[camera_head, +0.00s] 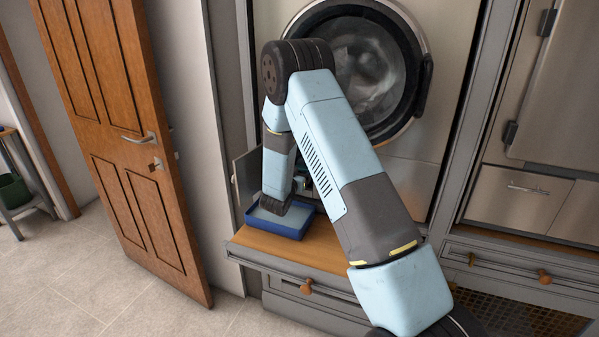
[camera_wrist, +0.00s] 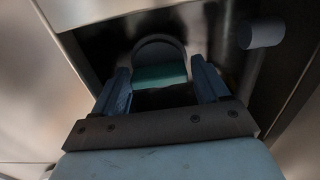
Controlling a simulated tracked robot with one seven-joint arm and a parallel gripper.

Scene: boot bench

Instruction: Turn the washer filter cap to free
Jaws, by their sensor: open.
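The washer filter cap (camera_wrist: 160,46) shows in the wrist view as a round grey disc with a teal grip bar (camera_wrist: 160,75) across its lower part. It sits inside a dark recess. My gripper (camera_wrist: 161,68) is open, with one dark blue finger on each side of the cap's lower part. I cannot tell whether the fingers touch it. In the head view the washer (camera_head: 440,70) stands at the back, and my arm hides the cap and most of the gripper. A small open flap (camera_head: 246,178) stands left of the arm's end.
A blue tray (camera_head: 276,224) lies on the wooden shelf (camera_head: 290,252) below my arm. A grey cylinder (camera_wrist: 261,33) sticks out right of the cap. A wooden door (camera_head: 125,130) stands open at left. Steel cabinets (camera_head: 530,200) stand at right. The shelf's front is clear.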

